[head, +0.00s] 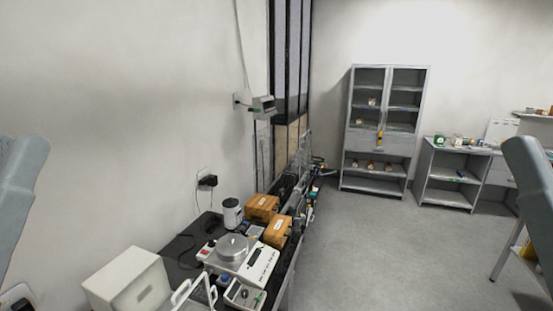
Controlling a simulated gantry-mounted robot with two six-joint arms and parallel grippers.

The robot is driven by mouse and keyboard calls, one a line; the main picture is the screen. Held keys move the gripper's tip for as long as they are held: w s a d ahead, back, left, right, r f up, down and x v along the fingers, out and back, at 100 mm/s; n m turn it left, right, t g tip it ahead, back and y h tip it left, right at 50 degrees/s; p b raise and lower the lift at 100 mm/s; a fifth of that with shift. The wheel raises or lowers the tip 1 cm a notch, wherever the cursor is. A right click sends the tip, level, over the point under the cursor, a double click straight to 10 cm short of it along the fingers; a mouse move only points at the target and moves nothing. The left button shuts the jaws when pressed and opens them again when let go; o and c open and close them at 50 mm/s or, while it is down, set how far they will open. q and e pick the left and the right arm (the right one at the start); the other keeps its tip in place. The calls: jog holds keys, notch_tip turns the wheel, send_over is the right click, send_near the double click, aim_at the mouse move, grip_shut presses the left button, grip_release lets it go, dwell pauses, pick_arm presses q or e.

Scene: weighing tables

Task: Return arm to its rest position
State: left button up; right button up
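Parts of both my arms show at the picture's sides in the head view. My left arm link (22,195) is a blue-grey piece at the left edge. My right arm link (530,190) is a similar piece at the right edge. Neither gripper is in view, so I cannot see whether they are open or shut or hold anything. No arm part touches anything that I can see.
A black table (185,255) at lower centre bears a weighing scale (250,262), wooden boxes (262,207), a white canister (232,212) and a white box (128,280). A grey cabinet (375,165) and shelf unit (447,190) stand at the back. Grey floor (380,250) is clear between.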

pick_arm(q)
notch_tip(320, 180, up, 15)
jog(key=p, duration=1.1)
jog(key=shift+r+p, duration=0.2)
jog(key=shift+p, duration=0.15)
pick_arm(e)
notch_tip(320, 180, up, 15)
jog(key=shift+r, duration=0.2)
